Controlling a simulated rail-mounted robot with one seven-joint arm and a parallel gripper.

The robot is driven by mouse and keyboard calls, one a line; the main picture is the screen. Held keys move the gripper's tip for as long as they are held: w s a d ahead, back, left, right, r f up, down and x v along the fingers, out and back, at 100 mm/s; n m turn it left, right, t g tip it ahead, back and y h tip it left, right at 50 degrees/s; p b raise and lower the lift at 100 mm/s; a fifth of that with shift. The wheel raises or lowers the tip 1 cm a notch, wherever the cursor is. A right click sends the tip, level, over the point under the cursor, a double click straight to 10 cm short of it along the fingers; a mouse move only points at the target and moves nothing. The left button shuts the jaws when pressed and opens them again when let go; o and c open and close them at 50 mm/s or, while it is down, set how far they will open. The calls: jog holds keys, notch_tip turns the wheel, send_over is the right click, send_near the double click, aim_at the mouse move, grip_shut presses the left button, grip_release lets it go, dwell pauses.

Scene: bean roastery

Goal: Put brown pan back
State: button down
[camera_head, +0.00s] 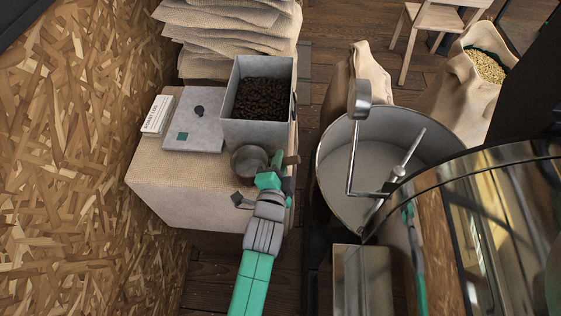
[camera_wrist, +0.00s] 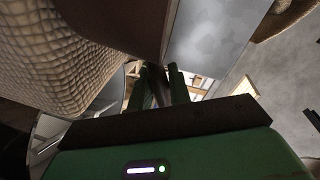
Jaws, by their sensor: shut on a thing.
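The brown pan (camera_head: 248,161), a small round vessel with a dull grey-brown wall and a brown handle (camera_head: 289,160), is at the front right of the burlap-covered stand, just in front of the grey bean bin. My gripper (camera_head: 270,176) is at its right side, near the handle, and is shut on the pan. In the wrist view my fingers (camera_wrist: 158,85) are close together with a dark, narrow part between them. The exact grip is partly hidden by my fingers. I cannot tell whether the pan touches the stand.
The grey bin (camera_head: 229,132) of dark beans stands right behind the pan. A scale (camera_head: 206,136) and a white card (camera_head: 157,115) are to its left. Stacked sacks (camera_head: 226,40) are behind. A round metal cooling drum (camera_head: 330,165) with a stirring arm stands right, across a narrow gap.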

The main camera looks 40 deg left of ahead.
jog(key=c, duration=1.3)
grip_release()
jog(key=shift+f, duration=0.1)
jog(key=shift+s+d+r, duration=0.1)
jog(key=shift+s+r, duration=0.1)
jog(key=shift+r, duration=0.05)
jog(key=p+v, duration=0.2)
jog(key=v, duration=0.9)
jog(key=shift+s+d, duration=0.2)
jog(key=shift+s, duration=0.05)
jog(key=shift+r, duration=0.15)
